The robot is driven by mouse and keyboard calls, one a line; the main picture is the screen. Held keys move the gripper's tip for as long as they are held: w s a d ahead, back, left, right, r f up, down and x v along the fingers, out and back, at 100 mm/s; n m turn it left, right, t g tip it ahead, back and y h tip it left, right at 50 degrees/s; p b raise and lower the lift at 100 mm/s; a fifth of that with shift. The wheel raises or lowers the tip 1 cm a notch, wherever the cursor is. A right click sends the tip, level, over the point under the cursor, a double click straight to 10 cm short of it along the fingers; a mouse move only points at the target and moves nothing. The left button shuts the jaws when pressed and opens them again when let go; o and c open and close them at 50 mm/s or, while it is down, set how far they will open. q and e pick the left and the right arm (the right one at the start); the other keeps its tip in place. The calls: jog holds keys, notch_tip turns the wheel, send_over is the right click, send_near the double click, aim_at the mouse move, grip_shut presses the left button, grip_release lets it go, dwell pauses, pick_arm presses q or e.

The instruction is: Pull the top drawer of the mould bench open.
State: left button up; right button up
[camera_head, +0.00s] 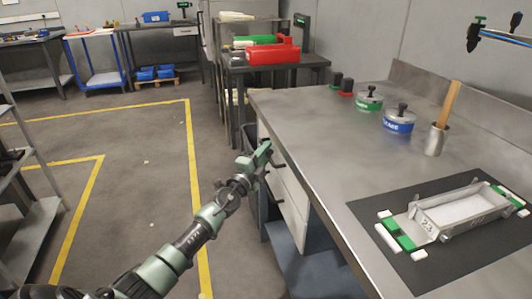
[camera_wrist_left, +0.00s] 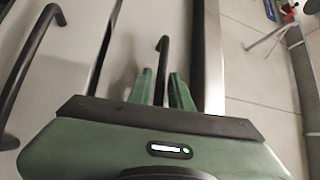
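The mould bench (camera_head: 310,125) is on the right, with pale drawer fronts (camera_head: 292,205) on its left side. My left gripper (camera_head: 262,152) is at the upper drawer front, just below the worktop edge. In the left wrist view, the black bar handle (camera_wrist_left: 163,50) of the top drawer lies between the two green fingers (camera_wrist_left: 162,80). Narrow gaps show beside the handle, so the fingers look open around it. A lower drawer's handle (camera_wrist_left: 28,70) is at the left there. Whether the top drawer is fully closed is hard to tell. My right gripper is not seen.
On the worktop are a mould (camera_head: 465,208) on a dark mat (camera_head: 365,212), a metal cup (camera_head: 435,140) and green- and blue-banded tins (camera_head: 398,122). Floor left of the bench is clear (camera_head: 145,150). A shelf rack (camera_head: 38,230) stands at far left.

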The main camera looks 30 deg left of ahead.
pick_arm(q)
grip_shut()
jog(key=shift+f, duration=0.1)
dwell(1.2)
